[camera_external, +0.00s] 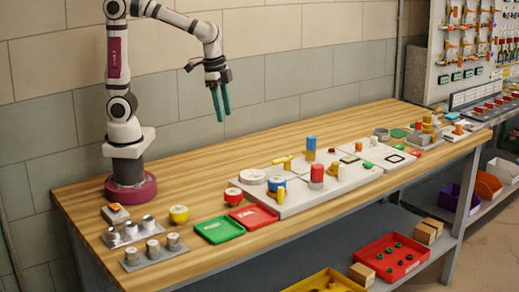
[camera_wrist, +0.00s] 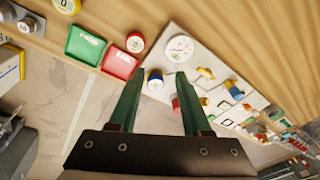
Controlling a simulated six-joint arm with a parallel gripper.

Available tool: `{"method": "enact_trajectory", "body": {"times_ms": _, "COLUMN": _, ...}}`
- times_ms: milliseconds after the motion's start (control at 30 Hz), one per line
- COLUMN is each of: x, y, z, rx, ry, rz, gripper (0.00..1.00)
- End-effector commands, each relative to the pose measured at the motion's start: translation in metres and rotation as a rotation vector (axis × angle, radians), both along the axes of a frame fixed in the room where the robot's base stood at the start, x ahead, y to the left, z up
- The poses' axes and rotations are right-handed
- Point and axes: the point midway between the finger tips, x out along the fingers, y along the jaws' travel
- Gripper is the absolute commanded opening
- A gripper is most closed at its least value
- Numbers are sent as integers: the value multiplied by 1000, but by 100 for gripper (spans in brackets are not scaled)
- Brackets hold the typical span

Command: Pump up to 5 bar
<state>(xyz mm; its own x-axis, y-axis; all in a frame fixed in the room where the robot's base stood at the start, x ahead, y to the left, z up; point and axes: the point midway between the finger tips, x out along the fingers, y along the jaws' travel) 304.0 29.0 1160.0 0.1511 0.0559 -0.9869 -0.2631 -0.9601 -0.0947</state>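My gripper (camera_external: 221,103) hangs above the back of the wooden table, its two green fingers pointing down, apart and empty. The wrist view shows the open fingers (camera_wrist: 158,78) too. A white round gauge (camera_wrist: 179,48) sits on the white panel; its reading is too small to tell. It also shows in the external view (camera_external: 252,176). A blue-topped knob or plunger (camera_wrist: 155,79) shows between the fingertips in the wrist view, well below them; a red part behind the right finger is partly hidden. Which part is the pump I cannot tell.
Yellow valve handles (camera_wrist: 206,73), a red cylinder (camera_external: 317,172) and a blue-and-yellow cylinder (camera_external: 311,148) stand on the panel. Green (camera_external: 219,229) and red (camera_external: 254,217) trays lie left of it. The table behind the panel is mostly clear.

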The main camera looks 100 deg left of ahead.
Motion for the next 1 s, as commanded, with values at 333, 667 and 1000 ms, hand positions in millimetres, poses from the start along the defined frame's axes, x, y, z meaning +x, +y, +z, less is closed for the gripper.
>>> {"method": "enact_trajectory", "body": {"times_ms": 333, "x": 216, "y": 35, "z": -41, "rx": -129, "ry": -245, "rz": 254, "gripper": 82}}
{"method": "enact_trajectory", "body": {"times_ms": 667, "x": 247, "y": 35, "z": -116, "rx": -129, "ry": -243, "rz": 255, "gripper": 82}}
{"method": "enact_trajectory", "body": {"times_ms": 1000, "x": 274, "y": 35, "z": -178, "rx": -129, "ry": -247, "rz": 253, "gripper": 82}}
